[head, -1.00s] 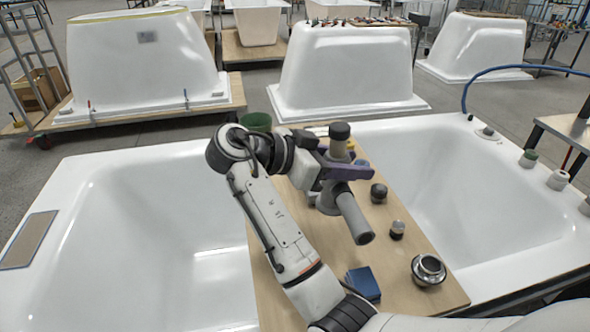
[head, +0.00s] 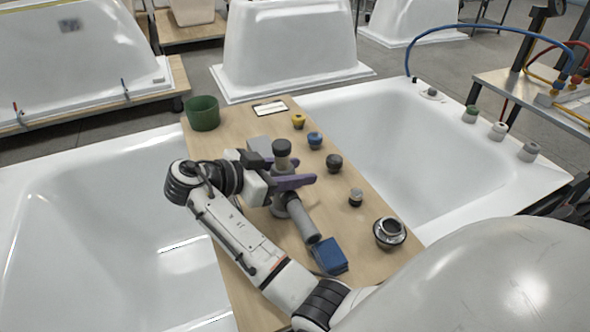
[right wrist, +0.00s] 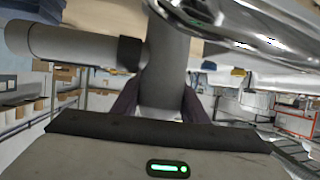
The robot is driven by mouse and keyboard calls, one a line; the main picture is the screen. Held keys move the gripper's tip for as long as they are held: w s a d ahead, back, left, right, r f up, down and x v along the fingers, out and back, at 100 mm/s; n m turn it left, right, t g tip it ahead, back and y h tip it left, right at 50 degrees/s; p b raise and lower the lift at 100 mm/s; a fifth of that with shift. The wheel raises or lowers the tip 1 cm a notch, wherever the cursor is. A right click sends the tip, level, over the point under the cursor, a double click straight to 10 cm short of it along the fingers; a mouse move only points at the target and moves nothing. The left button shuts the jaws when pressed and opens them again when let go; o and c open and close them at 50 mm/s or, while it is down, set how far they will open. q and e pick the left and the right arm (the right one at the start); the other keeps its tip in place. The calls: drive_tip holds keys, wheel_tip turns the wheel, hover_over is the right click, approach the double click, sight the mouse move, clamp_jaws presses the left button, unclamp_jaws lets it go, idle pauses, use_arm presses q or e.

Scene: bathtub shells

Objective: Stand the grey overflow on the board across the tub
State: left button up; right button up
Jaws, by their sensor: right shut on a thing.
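The grey overflow (head: 300,217) is a grey pipe with a dark cap and a slanting side branch. It stands about upright above the wooden board (head: 243,130), which lies across the white tub (head: 105,200). My right gripper (head: 292,183), with purple fingers, is shut around the upright pipe below the cap. In the right wrist view the pipe (right wrist: 165,70) sits between the fingers, its side branch pointing left. The arm and the branch hide the pipe's foot, so I cannot tell whether it touches the board. My left gripper is not in view.
A blue block (head: 330,256) lies close to the branch end. A chrome drain fitting (head: 389,232) and several small knobs, one black (head: 334,163), line the board's right side. A green cup (head: 203,113) and a white card (head: 270,108) are at the far end.

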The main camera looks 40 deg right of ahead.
sight(272, 174)
drive_tip(key=o, duration=0.7)
drive_tip(key=shift+f, duration=0.1)
drive_tip(key=o, duration=0.4)
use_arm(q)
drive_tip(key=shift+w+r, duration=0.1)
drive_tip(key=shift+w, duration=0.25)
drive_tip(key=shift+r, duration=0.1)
use_arm(e)
drive_tip(key=b+v, duration=0.1)
drive_tip(key=v, duration=0.6)
drive_tip(key=shift+a+r, duration=0.25)
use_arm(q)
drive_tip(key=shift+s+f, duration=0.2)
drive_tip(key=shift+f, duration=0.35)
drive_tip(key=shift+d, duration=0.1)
